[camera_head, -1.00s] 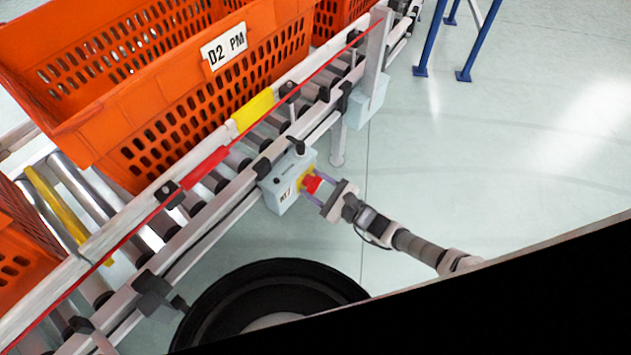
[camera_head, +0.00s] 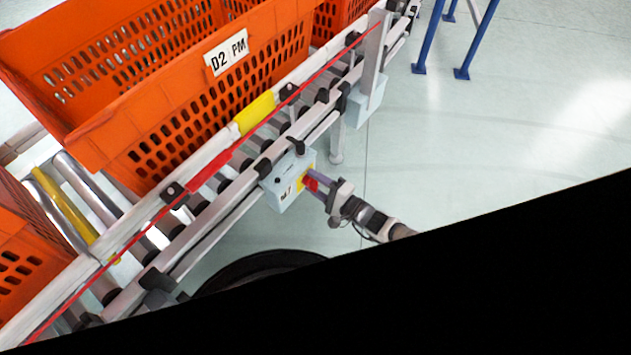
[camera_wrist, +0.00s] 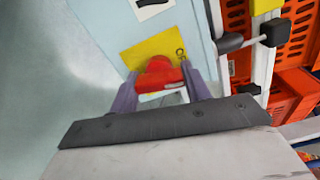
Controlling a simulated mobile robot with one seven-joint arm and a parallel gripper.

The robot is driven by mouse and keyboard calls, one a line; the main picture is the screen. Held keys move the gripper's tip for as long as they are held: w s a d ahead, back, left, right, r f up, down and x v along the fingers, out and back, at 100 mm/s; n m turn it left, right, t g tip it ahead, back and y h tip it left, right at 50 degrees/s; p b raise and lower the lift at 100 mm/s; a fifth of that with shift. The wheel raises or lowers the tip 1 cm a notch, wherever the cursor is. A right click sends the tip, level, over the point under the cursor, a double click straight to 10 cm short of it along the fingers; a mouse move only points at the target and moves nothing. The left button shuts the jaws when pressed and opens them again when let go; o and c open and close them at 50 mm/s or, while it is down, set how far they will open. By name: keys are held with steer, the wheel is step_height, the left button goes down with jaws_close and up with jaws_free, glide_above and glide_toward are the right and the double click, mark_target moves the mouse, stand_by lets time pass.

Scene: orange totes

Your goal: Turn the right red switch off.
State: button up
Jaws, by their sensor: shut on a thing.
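The red switch (camera_head: 311,184) sits on a yellow plate on the side of a light grey-blue control box (camera_head: 283,192) fixed to the conveyor rail. In the wrist view the red switch (camera_wrist: 160,75) stands in front of the yellow plate (camera_wrist: 150,48), between the two purple fingers. My gripper (camera_head: 316,182) is at the box, with its fingers shut on the red switch. It also shows in the wrist view (camera_wrist: 160,88). The switch's exact turn angle is hard to tell.
A large orange tote (camera_head: 190,125) labelled D2 PM stands on the roller conveyor (camera_head: 220,180). Another orange tote (camera_head: 25,260) is at the left. A second grey box (camera_head: 364,105) hangs further along the rail. Blue legs (camera_head: 430,40) stand at the back. The floor to the right is clear.

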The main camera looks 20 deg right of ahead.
steer(key=shift+n, duration=1.1)
steer(key=shift+o, duration=0.2)
steer(key=o, duration=1)
steer(key=shift+c, duration=0.2)
steer(key=p+v, duration=0.3)
steer(key=v, duration=1.1)
steer(key=shift+w, duration=0.1)
